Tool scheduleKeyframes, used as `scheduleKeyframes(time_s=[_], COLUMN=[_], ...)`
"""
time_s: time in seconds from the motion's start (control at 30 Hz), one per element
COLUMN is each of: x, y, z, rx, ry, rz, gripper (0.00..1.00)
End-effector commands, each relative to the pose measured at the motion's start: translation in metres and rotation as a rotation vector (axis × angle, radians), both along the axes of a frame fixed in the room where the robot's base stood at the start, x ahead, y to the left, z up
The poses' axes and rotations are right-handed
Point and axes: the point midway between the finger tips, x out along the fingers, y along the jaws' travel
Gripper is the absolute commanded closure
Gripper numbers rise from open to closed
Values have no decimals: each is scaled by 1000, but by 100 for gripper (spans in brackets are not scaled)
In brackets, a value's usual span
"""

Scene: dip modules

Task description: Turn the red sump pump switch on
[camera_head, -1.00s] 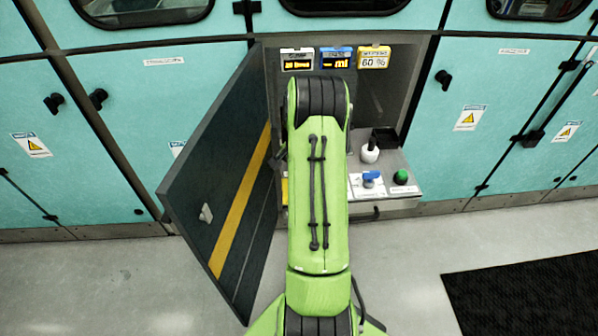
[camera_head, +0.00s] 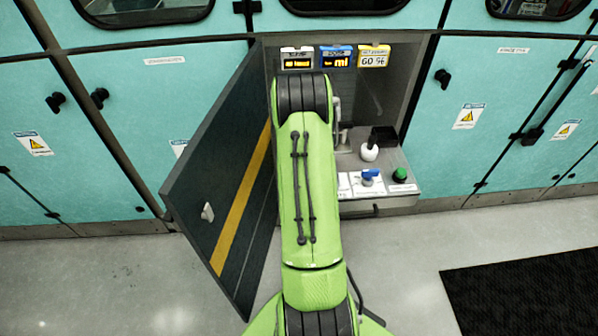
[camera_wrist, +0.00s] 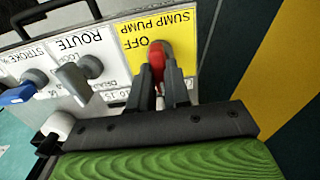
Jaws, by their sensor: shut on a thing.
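The red sump pump switch (camera_wrist: 156,58) stands on a yellow label (camera_wrist: 188,48) reading "SUMP PUMP" and "OFF", upside down in the wrist view. My gripper (camera_wrist: 160,82) has its two dark fingers shut on the red switch, one on each side. The fingers hide the lower part of the switch and some of the label. In the head view my green arm reaches into the open cabinet and hides the red switch and the gripper.
A grey route knob (camera_wrist: 88,68) and a blue-handled stroke switch (camera_wrist: 18,94) sit beside it. In the head view, a green button (camera_head: 400,174) and white knob (camera_head: 369,152) are right of my arm. The open cabinet door (camera_head: 222,190) stands close on the left.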

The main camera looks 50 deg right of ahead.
Motion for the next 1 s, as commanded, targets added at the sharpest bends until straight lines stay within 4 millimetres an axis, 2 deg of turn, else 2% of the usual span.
scheduleKeyframes(time_s=[0.5,0.53,0.7,1.0], x=[1,1,0,0], y=[0,0,0,0], z=[0,0,0,4], rx=[-2,-2,-1,-2], ry=[-1,-1,-1,-1], rz=[23,23,21,20], gripper=[100,82,57,57])
